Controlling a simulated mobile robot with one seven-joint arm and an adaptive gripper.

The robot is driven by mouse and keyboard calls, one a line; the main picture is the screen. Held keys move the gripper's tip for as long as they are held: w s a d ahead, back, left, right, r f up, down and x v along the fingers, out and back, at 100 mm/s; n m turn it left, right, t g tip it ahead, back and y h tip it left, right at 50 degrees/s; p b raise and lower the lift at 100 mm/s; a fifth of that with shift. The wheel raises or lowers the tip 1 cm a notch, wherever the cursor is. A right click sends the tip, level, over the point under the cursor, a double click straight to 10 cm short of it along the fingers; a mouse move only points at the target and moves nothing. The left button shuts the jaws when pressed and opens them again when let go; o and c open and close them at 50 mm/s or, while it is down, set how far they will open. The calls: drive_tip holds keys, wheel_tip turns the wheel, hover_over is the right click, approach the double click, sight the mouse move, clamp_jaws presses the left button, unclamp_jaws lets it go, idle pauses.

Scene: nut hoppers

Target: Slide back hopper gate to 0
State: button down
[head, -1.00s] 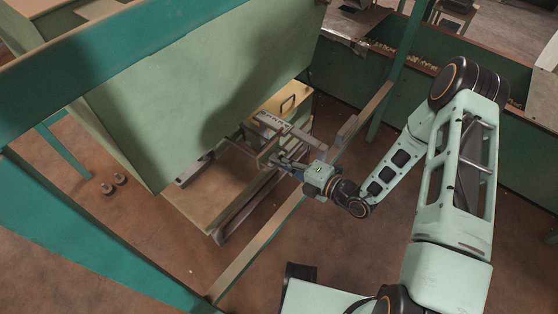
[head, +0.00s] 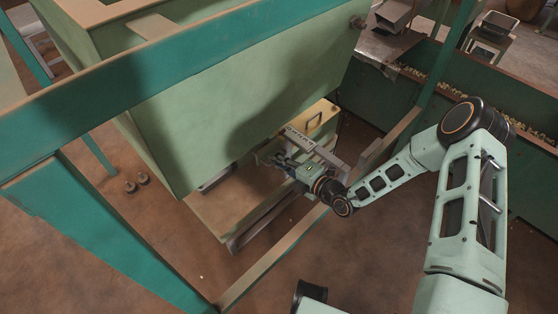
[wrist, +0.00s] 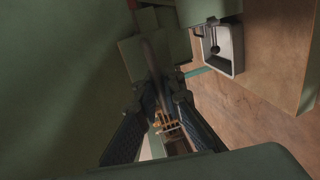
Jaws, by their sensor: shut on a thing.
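The green hopper (head: 240,90) hangs in a teal frame, with the gate's slide and a pale scale bar with dark marks (head: 314,147) under its right lower edge. My gripper (head: 270,160) is beside the scale bar, close under the hopper. In the wrist view my gripper (wrist: 160,98) has its two dark fingers around a dark curved bar (wrist: 152,62), which looks like the gate's handle. It is shut on this bar. The gate plate is mostly hidden by the hopper and my gripper, and the scale's figures are too small to read.
A wooden platform (head: 222,212) lies below the hopper. A teal frame rail (head: 262,270) crosses in front of it, near my arm. A long green trough (head: 480,95) stands behind at the right. A metal tray (wrist: 222,48) shows in the wrist view.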

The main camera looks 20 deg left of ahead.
drive_tip(key=c, duration=2.1)
unclamp_jaws()
drive_tip(key=shift+a+r, duration=0.1)
drive_tip(key=v, duration=1.2)
